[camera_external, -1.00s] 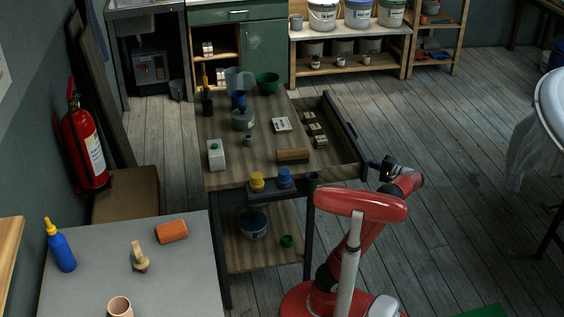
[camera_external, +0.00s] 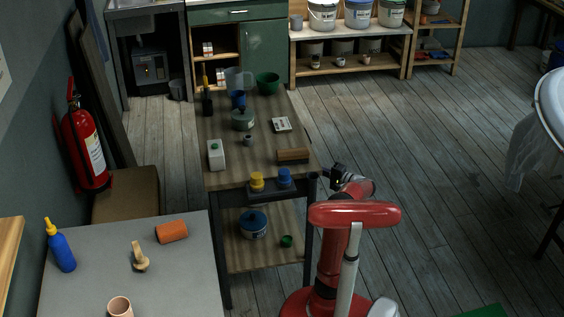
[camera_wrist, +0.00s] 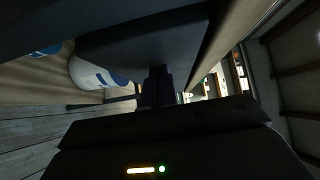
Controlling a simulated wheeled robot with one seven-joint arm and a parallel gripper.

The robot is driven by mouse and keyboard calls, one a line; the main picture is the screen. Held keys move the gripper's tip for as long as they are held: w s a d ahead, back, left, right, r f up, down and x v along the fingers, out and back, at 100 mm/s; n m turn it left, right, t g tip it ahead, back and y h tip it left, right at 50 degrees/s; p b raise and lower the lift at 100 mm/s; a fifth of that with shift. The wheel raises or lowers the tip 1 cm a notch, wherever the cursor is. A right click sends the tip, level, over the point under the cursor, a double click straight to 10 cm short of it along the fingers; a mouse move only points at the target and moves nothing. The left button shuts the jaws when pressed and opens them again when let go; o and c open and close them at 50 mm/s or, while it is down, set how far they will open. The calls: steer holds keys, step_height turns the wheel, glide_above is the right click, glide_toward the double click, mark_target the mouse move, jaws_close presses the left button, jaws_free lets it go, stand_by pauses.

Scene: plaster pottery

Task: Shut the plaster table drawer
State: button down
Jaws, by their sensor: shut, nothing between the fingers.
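The plaster table (camera_external: 268,135) has a wooden top with a dark frame. Its drawer on the right side is pushed in, and only a dark sliver of its front (camera_external: 308,137) shows at the table's right edge. My gripper (camera_external: 337,170) is beside the table's near right corner, with its fingers shut and empty. In the wrist view my gripper (camera_wrist: 157,85) points in close at dark surfaces of the table. Whether it touches the drawer front is hard to tell.
A lower shelf holds a blue-lidded tub (camera_external: 254,224). The floor right of the table (camera_external: 430,170) is clear.

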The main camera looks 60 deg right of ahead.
steer(key=shift+w+a, duration=0.45)
steer(key=shift+a, duration=0.1)
steer(key=shift+w+a, duration=0.1)
steer(key=s+d, duration=0.3)
steer(key=s, duration=1)
steer(key=shift+s+d+b, duration=0.25)
steer(key=shift+b, duration=0.1)
